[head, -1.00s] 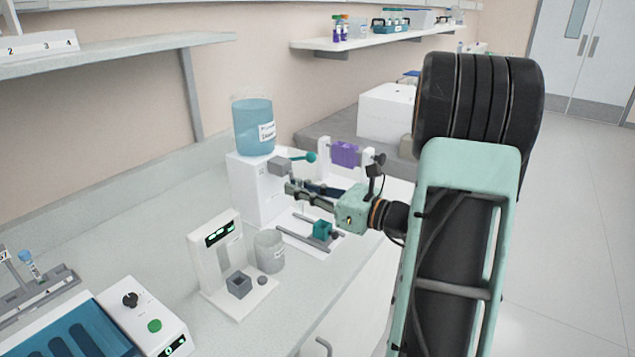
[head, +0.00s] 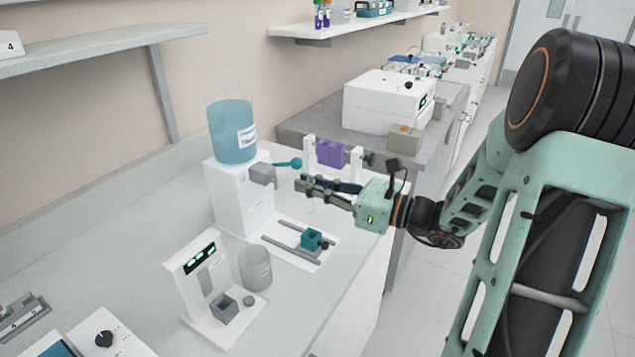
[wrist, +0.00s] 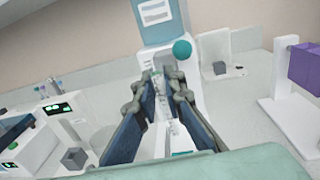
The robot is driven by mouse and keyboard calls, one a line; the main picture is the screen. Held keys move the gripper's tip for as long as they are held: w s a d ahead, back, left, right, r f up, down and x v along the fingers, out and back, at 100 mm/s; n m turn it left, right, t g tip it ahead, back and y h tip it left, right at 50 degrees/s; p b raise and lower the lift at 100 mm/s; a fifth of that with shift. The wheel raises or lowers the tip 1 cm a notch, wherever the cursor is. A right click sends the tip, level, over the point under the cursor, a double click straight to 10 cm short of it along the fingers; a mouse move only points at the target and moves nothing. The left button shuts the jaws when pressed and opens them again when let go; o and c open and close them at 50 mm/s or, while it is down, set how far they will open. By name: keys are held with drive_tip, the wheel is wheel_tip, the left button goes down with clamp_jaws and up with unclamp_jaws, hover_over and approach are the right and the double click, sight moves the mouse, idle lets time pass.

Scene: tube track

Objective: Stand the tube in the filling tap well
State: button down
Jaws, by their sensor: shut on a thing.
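My gripper (head: 302,185) is level in front of the filling tap (head: 262,174), on its right. In the wrist view my gripper (wrist: 162,82) has its fingers closed on a thin, clear tube (wrist: 159,98), mostly hidden between the fingers. The tube is hard to make out in the head view. A teal block (head: 312,239) sits on two grey rails on a white base, below my gripper. Its opening is too small to see clearly. The tap's teal ball handle (head: 296,163) is just above my fingertips and also shows in the wrist view (wrist: 182,49).
A blue liquid bottle (head: 232,132) stands on the white dispenser. A purple block on a white stand (head: 332,153) is behind my gripper. The bench front is clear.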

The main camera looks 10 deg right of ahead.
sight(311, 214)
drive_tip(key=shift+f+b, duration=2.2)
drive_tip(key=shift+f, duration=0.15)
drive_tip(key=shift+f+p, duration=0.35)
drive_tip(key=shift+f, duration=0.05)
drive_tip(key=shift+f, duration=0.2)
drive_tip(key=shift+f+b, duration=0.3)
drive_tip(key=shift+f, duration=0.05)
drive_tip(key=shift+f, duration=0.25)
drive_tip(key=shift+f+b, duration=0.35)
drive_tip(key=shift+f, duration=0.05)
drive_tip(key=c, duration=1.9)
unclamp_jaws()
drive_tip(key=shift+c, duration=0.2)
